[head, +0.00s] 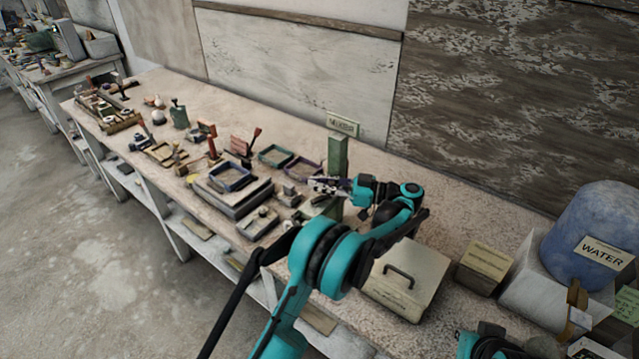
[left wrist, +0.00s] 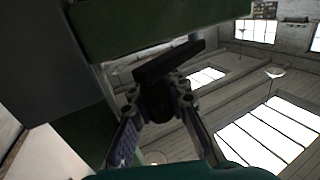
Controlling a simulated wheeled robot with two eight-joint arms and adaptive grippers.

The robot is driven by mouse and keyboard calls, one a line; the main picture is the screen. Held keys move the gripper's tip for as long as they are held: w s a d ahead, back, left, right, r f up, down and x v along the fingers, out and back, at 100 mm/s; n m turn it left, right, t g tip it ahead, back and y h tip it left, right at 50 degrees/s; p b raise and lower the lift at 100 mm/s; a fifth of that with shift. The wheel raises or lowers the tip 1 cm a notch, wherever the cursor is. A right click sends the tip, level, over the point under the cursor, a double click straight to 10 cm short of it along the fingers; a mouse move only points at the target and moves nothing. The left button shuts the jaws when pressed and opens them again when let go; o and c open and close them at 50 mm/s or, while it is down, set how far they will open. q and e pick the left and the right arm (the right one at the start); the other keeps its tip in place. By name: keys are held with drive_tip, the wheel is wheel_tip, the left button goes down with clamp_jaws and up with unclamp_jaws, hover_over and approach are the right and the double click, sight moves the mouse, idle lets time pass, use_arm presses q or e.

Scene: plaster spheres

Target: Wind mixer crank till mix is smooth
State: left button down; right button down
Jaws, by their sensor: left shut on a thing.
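The mixer is a green post (head: 338,158) with a sign (head: 343,124) on top, standing on the workbench. In the left wrist view its green body (left wrist: 150,25) fills the top. A dark crank arm (left wrist: 168,62) with a dark handle (left wrist: 157,102) hangs below it. My left gripper (head: 322,186) is at the mixer, in front of the post. In the left wrist view the left gripper (left wrist: 160,92) is shut on the crank handle, one finger on each side. The mix itself is hidden, so its smoothness cannot be told.
The workbench (head: 455,235) holds trays, frames and small tools left of the mixer. A lidded box with a handle (head: 408,275), a small box (head: 483,267) and a blue water container (head: 595,235) stand to the right. The wall is close behind.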

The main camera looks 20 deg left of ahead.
idle(0.4)
use_arm(q)
drive_tip(key=c, duration=1.5)
unclamp_jaws()
drive_tip(key=shift+s+r, duration=0.1)
